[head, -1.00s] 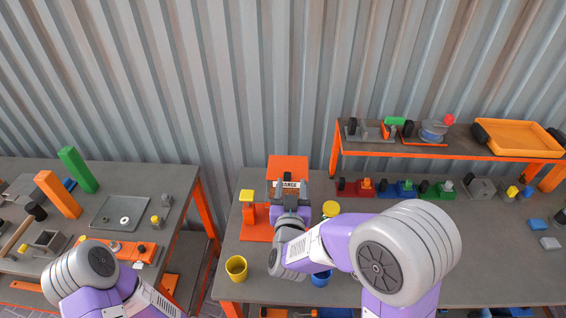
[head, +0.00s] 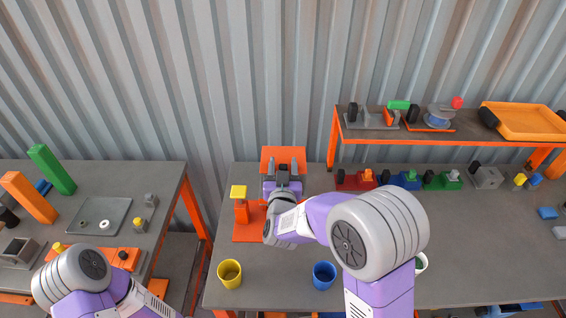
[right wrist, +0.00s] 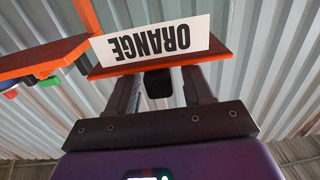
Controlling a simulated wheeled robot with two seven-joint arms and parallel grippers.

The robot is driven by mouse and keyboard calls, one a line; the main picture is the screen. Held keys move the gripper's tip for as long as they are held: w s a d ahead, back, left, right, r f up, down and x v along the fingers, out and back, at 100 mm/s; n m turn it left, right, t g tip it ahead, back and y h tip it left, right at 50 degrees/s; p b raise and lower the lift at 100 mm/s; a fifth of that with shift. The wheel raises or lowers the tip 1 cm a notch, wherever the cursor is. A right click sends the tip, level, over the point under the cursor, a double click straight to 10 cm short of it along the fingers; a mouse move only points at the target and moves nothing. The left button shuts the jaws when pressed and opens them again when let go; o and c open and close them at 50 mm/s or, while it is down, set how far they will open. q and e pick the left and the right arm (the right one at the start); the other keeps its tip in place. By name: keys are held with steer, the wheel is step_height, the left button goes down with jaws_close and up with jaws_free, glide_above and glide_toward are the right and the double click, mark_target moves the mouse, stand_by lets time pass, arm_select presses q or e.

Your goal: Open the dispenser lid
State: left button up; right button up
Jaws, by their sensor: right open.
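The dispenser shows as an orange panel (head: 283,152) on the middle bench. In the right wrist view, the orange panel (right wrist: 185,62) carries a white label reading "ORANGE", upside down. My right gripper (head: 283,168) is at the dispenser's front, fingers pointing away from me. In the right wrist view, my right gripper (right wrist: 165,88) has its two fingers apart below the label, with a dark block (right wrist: 158,83) between them. I cannot tell whether the fingers touch it. My arm hides the dispenser's lower part. My left arm is at the lower left, its gripper outside the picture.
A yellow-topped orange stand (head: 240,208) is close left of my right gripper. A yellow cup (head: 229,275) and a blue cup (head: 324,275) stand near the front edge. A raised shelf (head: 380,133) is on the right. A gap separates the left bench (head: 150,185).

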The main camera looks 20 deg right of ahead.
steer(key=shift+w+d, duration=0.2)
steer(key=shift+w, duration=0.4)
jaws_close()
